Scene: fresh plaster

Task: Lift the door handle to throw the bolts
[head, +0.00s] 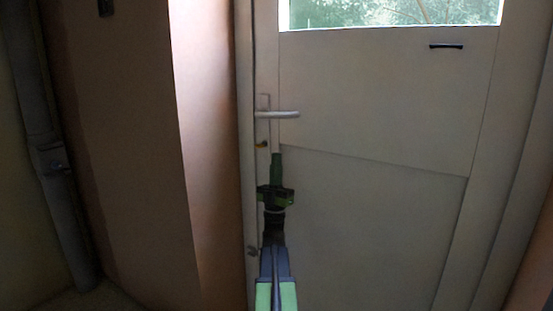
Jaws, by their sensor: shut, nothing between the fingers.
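The door handle (284,114) is a light lever on a tall narrow plate at the left edge of the door (375,120). The lever points right and lies about level. A small brass-coloured lock (261,144) sits below it on the plate. My gripper (276,156) is dark with green parts and points up. Its tip shows a little below the lever, with a gap in the picture between them. Its fingers are shut with nothing between them. How far the tip is from the door's face is hard to tell.
The door has a window (390,12) at the top and a small dark pull or slot (446,46) at upper right. A pinkish wall edge (205,150) stands left of the frame. A grey pipe (55,160) runs down at far left.

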